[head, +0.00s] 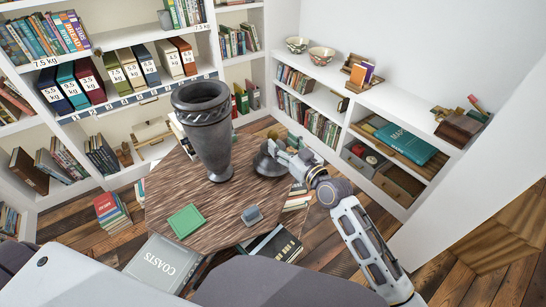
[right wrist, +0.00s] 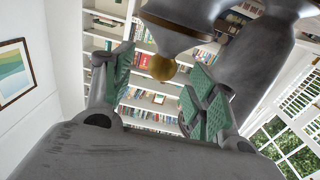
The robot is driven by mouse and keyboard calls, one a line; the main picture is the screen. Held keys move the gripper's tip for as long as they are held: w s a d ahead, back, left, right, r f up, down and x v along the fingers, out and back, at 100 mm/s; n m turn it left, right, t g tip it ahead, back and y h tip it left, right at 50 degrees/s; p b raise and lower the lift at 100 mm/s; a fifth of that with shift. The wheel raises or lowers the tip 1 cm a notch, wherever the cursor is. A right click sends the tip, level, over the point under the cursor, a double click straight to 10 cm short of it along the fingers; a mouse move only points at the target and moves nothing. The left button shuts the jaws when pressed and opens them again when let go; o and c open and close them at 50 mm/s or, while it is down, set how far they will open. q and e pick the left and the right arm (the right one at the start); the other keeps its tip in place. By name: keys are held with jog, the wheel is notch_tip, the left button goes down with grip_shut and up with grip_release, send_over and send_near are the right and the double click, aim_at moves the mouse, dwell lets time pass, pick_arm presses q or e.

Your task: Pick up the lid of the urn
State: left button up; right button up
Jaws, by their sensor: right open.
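The dark grey urn (head: 208,135) stands upright on the wooden table (head: 165,190), and its mouth is uncovered. The grey lid (head: 267,167) rests on the table to the right of the urn, partly hidden by my right gripper (head: 280,150). In the right wrist view the lid (right wrist: 183,20) shows at the top with a gold knob (right wrist: 163,67). My right gripper (right wrist: 160,88) is open there, its green-padded fingers on either side of the knob with gaps visible. The urn (right wrist: 262,50) is at the upper right of that view. My left gripper is not in view.
A book stack (head: 112,212) stands on the floor to the left. Bookshelves line the back; a low white shelf (head: 395,104) stands at the right.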

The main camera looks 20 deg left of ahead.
aim_at(276, 139)
jog(key=shift+w+a, duration=0.1)
jog(key=shift+a, duration=0.05)
dwell(0.3)
jog(key=shift+x, duration=2.45)
jog(key=shift+a, duration=0.1)
grip_shut()
jog(key=shift+r, duration=0.15)
